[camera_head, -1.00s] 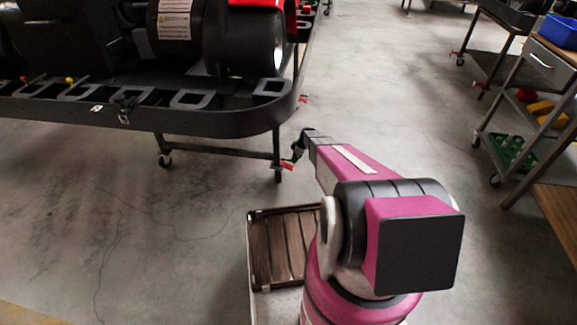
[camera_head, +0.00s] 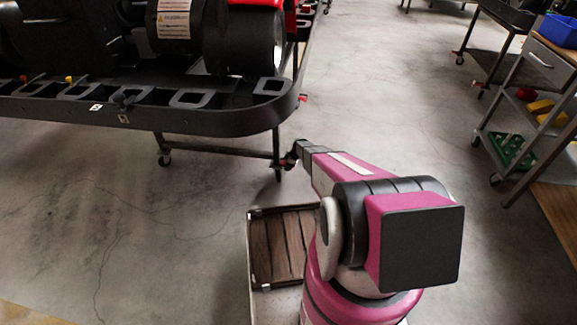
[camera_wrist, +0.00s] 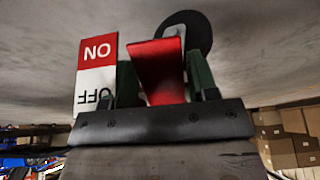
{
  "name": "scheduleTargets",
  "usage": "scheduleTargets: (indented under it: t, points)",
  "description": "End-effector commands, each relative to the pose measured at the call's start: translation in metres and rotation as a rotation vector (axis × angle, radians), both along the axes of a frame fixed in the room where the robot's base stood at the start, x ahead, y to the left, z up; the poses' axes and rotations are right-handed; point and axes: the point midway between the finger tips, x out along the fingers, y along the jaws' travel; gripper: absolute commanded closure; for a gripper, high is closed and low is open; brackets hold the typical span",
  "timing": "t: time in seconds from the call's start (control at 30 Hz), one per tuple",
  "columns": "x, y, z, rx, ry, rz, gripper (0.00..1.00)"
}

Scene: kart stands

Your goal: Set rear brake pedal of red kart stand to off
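The stand (camera_head: 235,122) with the black and red kart parts is at the upper left of the head view. My gripper (camera_head: 290,160) is low at the stand's near right leg, by its caster (camera_head: 278,175), and hides the brake pedal there. In the wrist view the red pedal (camera_wrist: 160,68) lies between the two green fingers of my gripper (camera_wrist: 164,78), which are apart on either side of it. Contact cannot be told. A label (camera_wrist: 96,75) beside it reads ON on red and OFF on white, upside down. The dark caster wheel shows behind the pedal.
Another caster (camera_head: 164,158) of the stand is to the left. A workbench (camera_head: 535,110) with a blue bin (camera_head: 558,31) and a green tray (camera_head: 508,148) stands at the right. The floor between is clear.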

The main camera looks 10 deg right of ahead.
Motion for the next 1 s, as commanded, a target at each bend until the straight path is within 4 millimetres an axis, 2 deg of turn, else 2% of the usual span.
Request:
scheduleTargets:
  t: [0.03,0.13,0.37,0.8,1.0]
  points:
    - [0.0,0.0,0.0,0.0,0.0,0.0,0.63]
    - [0.0,0.0,0.0,0.0,0.0,0.0,0.96]
    - [-0.001,0.001,0.003,-0.037,0.014,0.003,0.96]
    - [0.0,0.0,0.017,-0.307,0.101,0.004,0.96]
    - [-0.001,0.0,0.02,-0.359,0.118,0.002,0.96]
